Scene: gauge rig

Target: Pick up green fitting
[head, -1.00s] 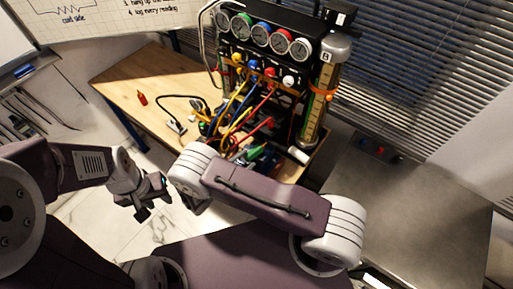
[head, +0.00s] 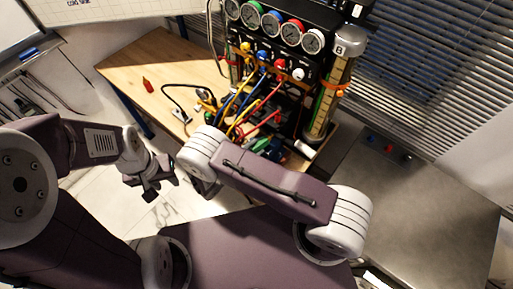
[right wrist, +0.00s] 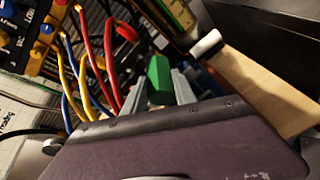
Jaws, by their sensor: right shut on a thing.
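The green fitting (right wrist: 159,76) shows in the right wrist view, between the grey fingers of my right gripper (right wrist: 160,92). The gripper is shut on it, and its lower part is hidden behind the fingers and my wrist. In the head view my right forearm hides the right gripper. My left gripper (head: 158,187) is open and empty, over the pale floor in front of the wooden table.
The gauge rig (head: 275,60) stands at the back of the wooden table (head: 150,65). Yellow, blue and red hoses (head: 255,95) hang close by. A red bottle-like thing (head: 148,86) stands on the clear left part. A grey metal surface (head: 400,215) at right is mostly free.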

